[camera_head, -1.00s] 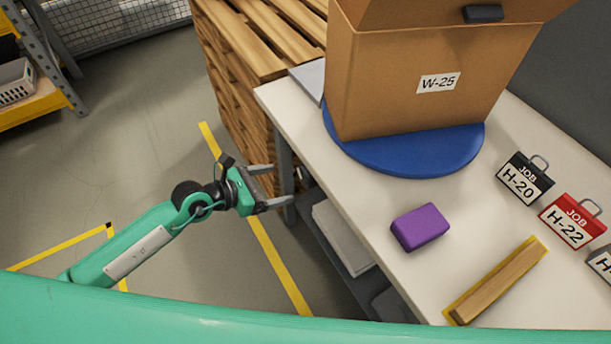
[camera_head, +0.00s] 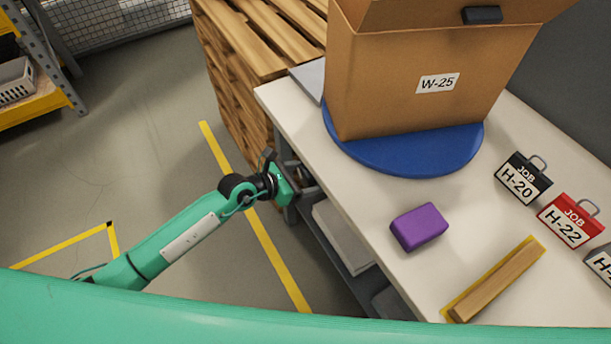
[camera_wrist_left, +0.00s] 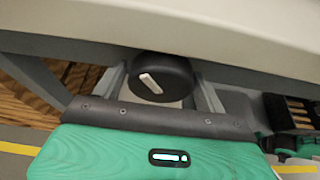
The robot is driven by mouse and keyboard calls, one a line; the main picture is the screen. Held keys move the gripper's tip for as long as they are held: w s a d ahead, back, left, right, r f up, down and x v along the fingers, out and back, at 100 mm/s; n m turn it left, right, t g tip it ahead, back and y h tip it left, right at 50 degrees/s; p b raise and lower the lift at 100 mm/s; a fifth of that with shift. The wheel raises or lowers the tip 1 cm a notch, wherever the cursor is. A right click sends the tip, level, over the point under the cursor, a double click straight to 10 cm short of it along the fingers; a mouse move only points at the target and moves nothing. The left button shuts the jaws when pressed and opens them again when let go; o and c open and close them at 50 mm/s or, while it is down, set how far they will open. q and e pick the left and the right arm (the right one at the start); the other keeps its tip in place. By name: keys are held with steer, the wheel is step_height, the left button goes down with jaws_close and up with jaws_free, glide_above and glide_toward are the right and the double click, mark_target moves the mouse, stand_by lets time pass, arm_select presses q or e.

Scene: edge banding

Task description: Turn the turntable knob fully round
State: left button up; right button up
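The turntable is a blue disc (camera_head: 405,155) on the white table, with a cardboard box marked W-25 (camera_head: 395,85) standing on it. The turntable knob (camera_wrist_left: 158,80) shows in the left wrist view as a round black knob with a white pointer bar, just below the table edge. My left gripper (camera_wrist_left: 160,92) is open with one finger on each side of the knob. Small gaps seem to show between fingers and knob. In the head view my left gripper (camera_head: 300,182) is at the table's left side, its fingers partly hidden. My right gripper is not in view.
The table top (camera_head: 300,115) overhangs the knob closely. A purple block (camera_head: 419,227), a wooden strip (camera_head: 497,282) and job tags (camera_head: 524,180) lie on it. A shelf (camera_head: 345,235) is below, and stacked pallets (camera_head: 240,80) stand behind.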

arm_select(q)
steer(key=c, duration=0.7)
steer(key=shift+o, duration=0.2)
steer(key=shift+n+g+h, duration=0.4)
steer(key=shift+n, duration=0.4)
steer(key=shift+n+g+h, duration=0.3)
steer(key=shift+n+g, duration=0.1)
steer(key=shift+n, duration=0.3)
steer(key=shift+s+n+g+h, duration=0.1)
steer(key=shift+n+g+h, duration=0.25)
steer(key=shift+n, duration=0.45)
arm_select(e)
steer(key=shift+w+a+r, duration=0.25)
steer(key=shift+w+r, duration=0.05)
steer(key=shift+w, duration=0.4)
arm_select(q)
steer(key=shift+h, duration=0.25)
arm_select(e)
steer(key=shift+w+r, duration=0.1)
